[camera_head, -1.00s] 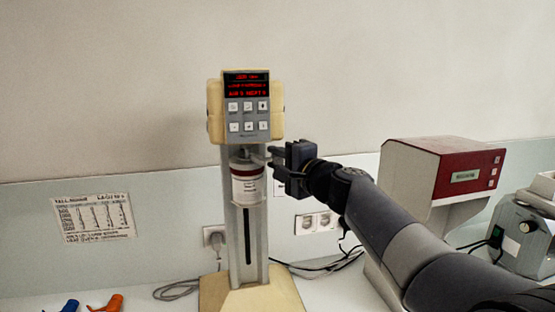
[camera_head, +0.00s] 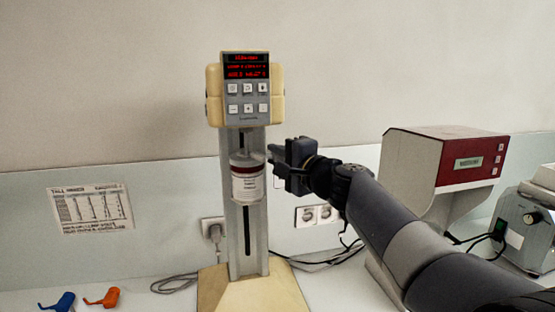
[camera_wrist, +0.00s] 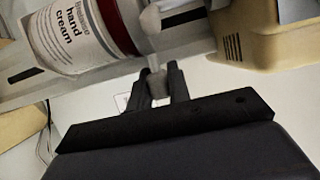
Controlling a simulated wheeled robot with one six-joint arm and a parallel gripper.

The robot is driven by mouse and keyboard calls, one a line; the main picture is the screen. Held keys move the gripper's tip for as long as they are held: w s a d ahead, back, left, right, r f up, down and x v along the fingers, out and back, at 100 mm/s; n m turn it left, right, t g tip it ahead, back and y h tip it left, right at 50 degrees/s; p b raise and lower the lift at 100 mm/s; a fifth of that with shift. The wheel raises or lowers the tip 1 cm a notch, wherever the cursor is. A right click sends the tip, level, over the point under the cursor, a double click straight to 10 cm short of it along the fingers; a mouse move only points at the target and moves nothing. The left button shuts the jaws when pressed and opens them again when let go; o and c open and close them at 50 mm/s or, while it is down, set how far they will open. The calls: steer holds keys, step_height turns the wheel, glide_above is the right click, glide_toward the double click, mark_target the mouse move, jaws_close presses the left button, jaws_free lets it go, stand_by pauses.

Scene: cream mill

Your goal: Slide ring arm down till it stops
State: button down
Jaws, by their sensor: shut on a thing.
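The cream mill (camera_head: 238,95) stands upright on its base, with a lit red display and buttons on its head. A white hand cream jar (camera_head: 248,187) with a dark red band hangs in front of the slotted column, below the head. The grey ring arm (camera_wrist: 151,25) shows beside the jar (camera_wrist: 75,35) in the wrist view. My gripper (camera_wrist: 160,88) is shut on the ring arm's grey end tab. In the head view my gripper (camera_head: 274,158) reaches in from the right, level with the jar's top. The fingers hide part of the tab.
A red and cream machine (camera_head: 440,165) stands to the right, behind my arm. A grey device (camera_head: 525,230) is at the far right. Blue (camera_head: 58,302) and orange (camera_head: 103,298) clips lie at front left. Dark slot (camera_head: 247,230) is clear below the jar.

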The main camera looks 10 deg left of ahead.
step_height(320, 180, down, 3)
steer(key=b, duration=0.3)
steer(key=shift+f, duration=0.2)
steer(key=c, duration=1.3)
jaws_free()
steer(key=shift+r, duration=0.1)
steer(key=b+v, duration=0.3)
steer(key=v, duration=0.7)
steer(key=shift+s+d, duration=0.25)
steer(key=shift+d, duration=0.1)
steer(key=shift+w+a, duration=0.1)
